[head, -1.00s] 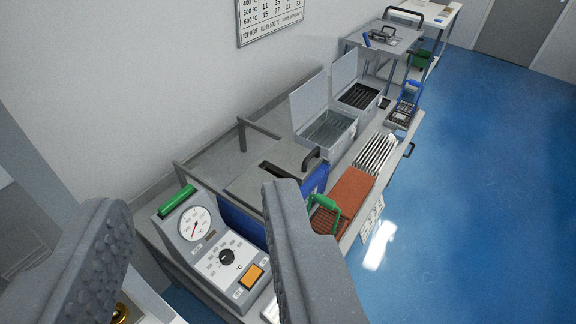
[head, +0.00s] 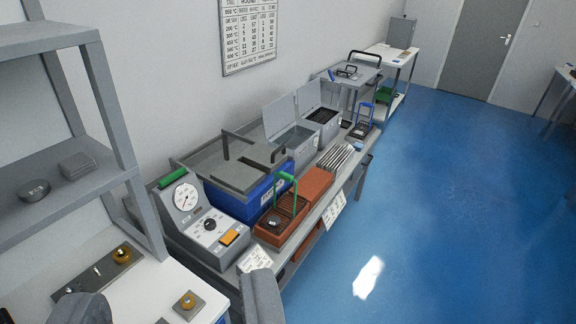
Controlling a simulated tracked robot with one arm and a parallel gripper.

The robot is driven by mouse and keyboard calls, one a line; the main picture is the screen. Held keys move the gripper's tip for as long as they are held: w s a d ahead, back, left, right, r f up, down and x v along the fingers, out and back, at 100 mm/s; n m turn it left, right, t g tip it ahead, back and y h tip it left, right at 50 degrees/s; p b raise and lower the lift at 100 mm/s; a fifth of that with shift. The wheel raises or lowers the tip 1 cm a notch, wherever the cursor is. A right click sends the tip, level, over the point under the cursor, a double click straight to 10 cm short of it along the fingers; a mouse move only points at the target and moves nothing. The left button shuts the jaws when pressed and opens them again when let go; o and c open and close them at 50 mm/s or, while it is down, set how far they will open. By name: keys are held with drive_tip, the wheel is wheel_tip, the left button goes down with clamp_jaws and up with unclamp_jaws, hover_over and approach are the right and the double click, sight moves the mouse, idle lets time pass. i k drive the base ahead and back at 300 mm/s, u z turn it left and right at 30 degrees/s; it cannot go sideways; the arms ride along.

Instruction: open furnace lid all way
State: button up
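The furnace is a blue box (head: 262,196) on the bench, right of the control unit with the dial. Its flat grey lid (head: 240,175) lies shut on top, with a dark handle (head: 278,154) at its right end. Most of the fingers is cut off by the lower edge.
The control unit (head: 202,217) has a green handle (head: 177,172). A green-handled basket (head: 283,208) stands on bricks before the furnace. Two open-lidded tanks (head: 300,136) are further right. A grey shelf rack (head: 115,130) stands at left. The blue floor (head: 440,220) is clear at right.

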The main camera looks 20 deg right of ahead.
sight(242, 178)
drive_tip(key=z, duration=0.7)
drive_tip(key=i, duration=2.2)
drive_tip(key=u, duration=0.7)
